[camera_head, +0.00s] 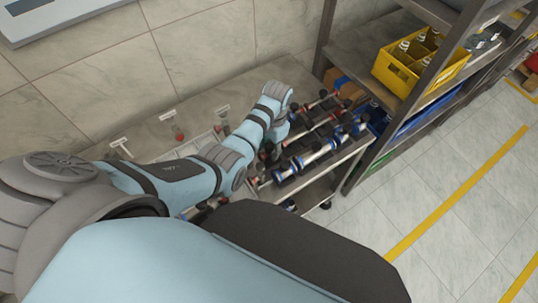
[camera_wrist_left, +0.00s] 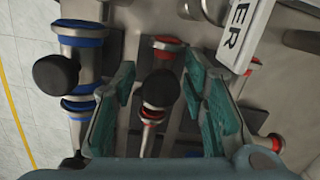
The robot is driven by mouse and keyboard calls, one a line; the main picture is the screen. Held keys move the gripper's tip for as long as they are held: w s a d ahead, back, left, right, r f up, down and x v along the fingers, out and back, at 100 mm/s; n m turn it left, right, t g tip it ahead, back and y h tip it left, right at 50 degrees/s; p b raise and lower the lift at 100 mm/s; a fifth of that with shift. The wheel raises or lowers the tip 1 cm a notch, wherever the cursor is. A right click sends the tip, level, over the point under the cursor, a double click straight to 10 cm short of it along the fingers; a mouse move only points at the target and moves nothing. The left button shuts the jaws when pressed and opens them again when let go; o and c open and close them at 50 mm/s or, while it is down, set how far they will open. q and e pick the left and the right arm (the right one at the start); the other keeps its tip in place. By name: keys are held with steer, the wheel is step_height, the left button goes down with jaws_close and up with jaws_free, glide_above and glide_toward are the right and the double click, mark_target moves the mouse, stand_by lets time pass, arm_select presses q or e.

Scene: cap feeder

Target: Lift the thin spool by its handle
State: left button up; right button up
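In the left wrist view, a thin metal spool (camera_wrist_left: 148,140) with red rings lies between the two teal fingers of my left gripper (camera_wrist_left: 160,64). Its round black handle knob (camera_wrist_left: 160,90) stands up between the fingers, with gaps on both sides. The gripper is open and seems not to touch the knob. To the left is a thicker spool with blue rings (camera_wrist_left: 80,42), with its own black knob (camera_wrist_left: 56,74) just outside the left finger. In the head view, my arm hides most of the left gripper over the rack. My right gripper is out of view.
In the head view, spools with blue ends (camera_head: 305,160) and red ends (camera_head: 322,103) lie on the rack to the right of my arm. A yellow crate (camera_head: 400,78) with bottles stands on the shelf. A white lettered label (camera_wrist_left: 245,30) is close to the right finger.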

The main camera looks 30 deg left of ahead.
arm_select(q)
steer(key=shift+w, duration=0.15)
jaws_close()
